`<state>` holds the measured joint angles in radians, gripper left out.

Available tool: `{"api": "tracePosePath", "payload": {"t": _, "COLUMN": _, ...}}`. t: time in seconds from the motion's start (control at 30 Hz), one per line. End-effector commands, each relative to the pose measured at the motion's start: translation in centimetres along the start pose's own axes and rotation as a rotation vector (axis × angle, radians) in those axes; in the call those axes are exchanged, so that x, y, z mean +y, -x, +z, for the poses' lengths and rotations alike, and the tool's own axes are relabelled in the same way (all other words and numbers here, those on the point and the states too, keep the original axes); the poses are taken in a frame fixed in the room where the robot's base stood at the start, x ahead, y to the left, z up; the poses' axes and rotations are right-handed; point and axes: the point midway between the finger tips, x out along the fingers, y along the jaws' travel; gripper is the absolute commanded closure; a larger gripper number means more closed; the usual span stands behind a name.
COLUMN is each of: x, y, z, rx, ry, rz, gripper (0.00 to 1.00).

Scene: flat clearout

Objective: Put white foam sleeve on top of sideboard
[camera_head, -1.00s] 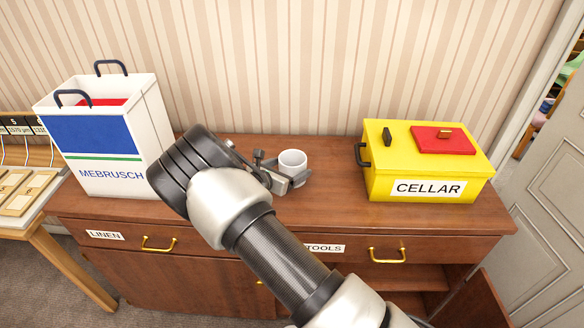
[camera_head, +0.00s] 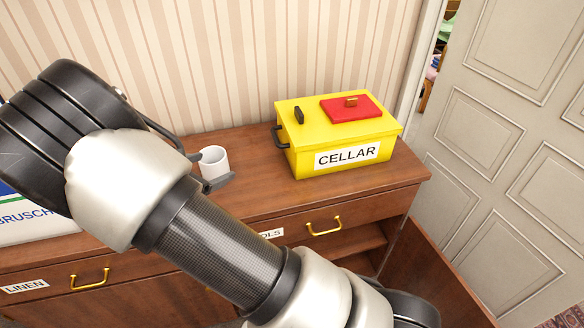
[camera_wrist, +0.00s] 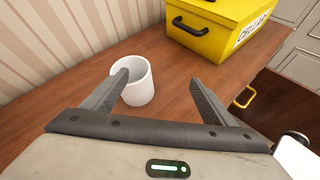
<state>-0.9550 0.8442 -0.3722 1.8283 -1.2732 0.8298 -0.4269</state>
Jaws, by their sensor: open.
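The white foam sleeve (camera_head: 214,160) is a short hollow white cylinder. It stands upright on the wooden top of the sideboard (camera_head: 262,195), left of the yellow box. My gripper (camera_head: 207,169) is open around the sleeve in the head view, with my arm hiding part of the scene. In the wrist view, my gripper (camera_wrist: 159,77) has its fingers spread wide. The sleeve (camera_wrist: 139,88) is close to the left finger, which overlaps its edge; I cannot tell if they touch. The right finger is clear of it.
A yellow box (camera_head: 305,150) labelled CELLAR, with a red patch on its lid, stands right of the sleeve. A white and blue bag (camera_head: 40,226) is partly hidden behind my arm at left. A panelled door (camera_head: 500,110) is at right.

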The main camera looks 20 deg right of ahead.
Motion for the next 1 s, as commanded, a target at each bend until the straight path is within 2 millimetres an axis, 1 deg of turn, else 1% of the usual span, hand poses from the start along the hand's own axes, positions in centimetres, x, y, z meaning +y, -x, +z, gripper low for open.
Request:
{"api": "tracePosePath", "payload": {"t": 0.03, "x": -1.8, "y": 0.0, "z": 3.2, "rx": 0.038, "ry": -0.138, "rz": -0.067, "gripper": 0.21}}
{"api": "tracePosePath", "payload": {"t": 0.07, "x": -3.1, "y": 0.1, "z": 4.6, "rx": 0.062, "ry": -0.223, "rz": -0.109, "gripper": 0.21}}
{"api": "tracePosePath", "payload": {"t": 0.1, "x": -4.9, "y": 0.5, "z": 6.6, "rx": 0.095, "ry": -0.339, "rz": -0.167, "gripper": 0.21}}
{"api": "tracePosePath", "payload": {"t": 0.17, "x": -7.6, "y": 1.2, "z": 9.1, "rx": 0.142, "ry": -0.511, "rz": -0.250, "gripper": 0.21}}
{"api": "tracePosePath", "payload": {"t": 0.2, "x": -9.3, "y": 1.9, "z": 10.6, "rx": 0.172, "ry": -0.624, "rz": -0.301, "gripper": 0.21}}
{"api": "tracePosePath", "payload": {"t": 0.27, "x": -11.9, "y": 3.1, "z": 12.6, "rx": 0.213, "ry": -0.790, "rz": -0.374, "gripper": 0.21}}
{"api": "tracePosePath", "payload": {"t": 0.3, "x": -13.5, "y": 4.1, "z": 13.9, "rx": 0.239, "ry": -0.900, "rz": -0.420, "gripper": 0.21}}
{"api": "tracePosePath", "payload": {"t": 0.37, "x": -15.8, "y": 5.7, "z": 15.5, "rx": 0.278, "ry": -1.062, "rz": -0.483, "gripper": 0.21}}
{"api": "tracePosePath", "payload": {"t": 0.4, "x": -17.3, "y": 6.9, "z": 16.4, "rx": 0.303, "ry": -1.168, "rz": -0.522, "gripper": 0.21}}
{"api": "tracePosePath", "payload": {"t": 0.47, "x": -19.3, "y": 8.8, "z": 17.6, "rx": 0.339, "ry": -1.325, "rz": -0.575, "gripper": 0.21}}
{"api": "tracePosePath", "payload": {"t": 0.53, "x": -21.5, "y": 11.1, "z": 18.8, "rx": 0.380, "ry": -1.504, "rz": -0.628, "gripper": 0.21}}
{"api": "tracePosePath", "payload": {"t": 0.6, "x": -23.4, "y": 13.5, "z": 19.6, "rx": 0.420, "ry": -1.678, "rz": -0.671, "gripper": 0.21}}
{"api": "tracePosePath", "payload": {"t": 0.7, "x": -25.5, "y": 16.7, "z": 20.2, "rx": 0.470, "ry": -1.898, "rz": -0.716, "gripper": 0.21}}
{"api": "tracePosePath", "payload": {"t": 0.83, "x": -27.1, "y": 19.7, "z": 20.2, "rx": 0.521, "ry": -2.108, "rz": -0.746, "gripper": 0.21}}
{"api": "tracePosePath", "payload": {"t": 0.9, "x": -27.5, "y": 20.7, "z": 20.1, "rx": 0.540, "ry": -2.181, "rz": -0.754, "gripper": 0.21}}
{"api": "tracePosePath", "payload": {"t": 1.0, "x": -27.7, "y": 21.5, "z": 20.0, "rx": 0.557, "ry": -2.240, "rz": -0.760, "gripper": 0.21}}
